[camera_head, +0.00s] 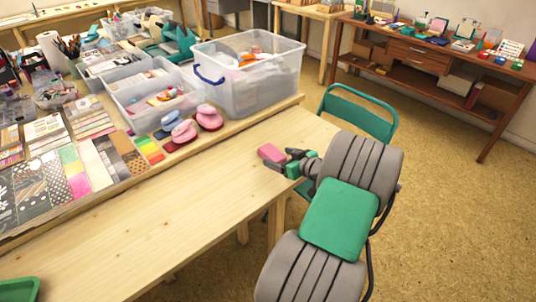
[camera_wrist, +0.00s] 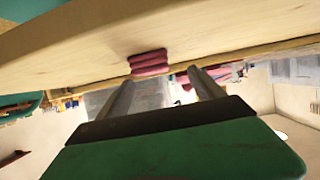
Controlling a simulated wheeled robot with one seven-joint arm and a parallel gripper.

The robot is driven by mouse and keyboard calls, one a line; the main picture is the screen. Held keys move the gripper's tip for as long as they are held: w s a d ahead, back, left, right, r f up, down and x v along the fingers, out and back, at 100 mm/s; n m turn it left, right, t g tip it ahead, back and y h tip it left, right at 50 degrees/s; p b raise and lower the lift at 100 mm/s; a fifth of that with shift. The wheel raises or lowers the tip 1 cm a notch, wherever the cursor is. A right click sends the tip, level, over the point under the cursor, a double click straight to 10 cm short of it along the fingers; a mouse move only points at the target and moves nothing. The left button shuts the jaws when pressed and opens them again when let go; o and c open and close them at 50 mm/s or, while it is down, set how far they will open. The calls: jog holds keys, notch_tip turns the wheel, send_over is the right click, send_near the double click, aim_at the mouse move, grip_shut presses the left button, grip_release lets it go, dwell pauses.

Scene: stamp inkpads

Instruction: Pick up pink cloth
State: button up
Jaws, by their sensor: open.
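The pink cloth (camera_head: 271,152) is a small folded stack on the wooden table (camera_head: 190,215), near its right-hand edge. In the wrist view the folded cloth (camera_wrist: 149,63) shows several layers and lies just beyond the fingertips, nearer the left finger. My gripper (camera_head: 282,160) is at the table edge, right beside the cloth, with its dark fingers spread. In the wrist view my gripper (camera_wrist: 161,76) is open, with nothing between its fingers. I cannot tell whether a finger touches the cloth.
Patterned papers (camera_head: 75,175) lie to the left. A green chair (camera_head: 360,112) stands just behind my arm.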

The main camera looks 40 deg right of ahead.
aim_at(274, 154)
jog(key=x, duration=0.2)
jog(key=d+x, duration=0.1)
jog(key=x, duration=0.2)
jog(key=shift+w+f, duration=0.2)
jog(key=shift+f, duration=0.1)
jog(key=shift+c, duration=0.6)
jog(key=c, duration=1.3)
jog(key=shift+r, duration=0.1)
